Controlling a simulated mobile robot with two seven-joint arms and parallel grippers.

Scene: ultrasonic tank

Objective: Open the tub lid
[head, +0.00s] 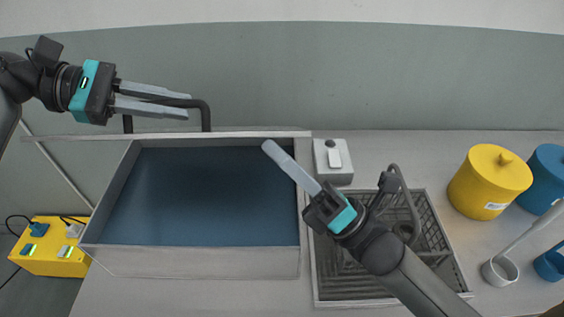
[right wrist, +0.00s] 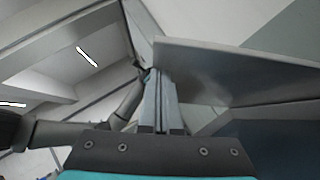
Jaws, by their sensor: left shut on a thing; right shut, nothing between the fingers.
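The tub (head: 200,262) is a grey rectangular basin with a dark blue interior, open at the top. Its lid (head: 240,134) shows as a thin pale strip along the back edge, nearly edge-on, so it appears raised. A black bar handle (head: 206,115) rises behind that strip. My left gripper (head: 188,105) is shut on the handle, one finger on each side of the bar. My right gripper (head: 270,147) is shut and empty, with its tips over the tub's back right part. In the right wrist view its closed fingers (right wrist: 158,78) are beside a grey panel.
A yellow box (head: 55,258) is at left.

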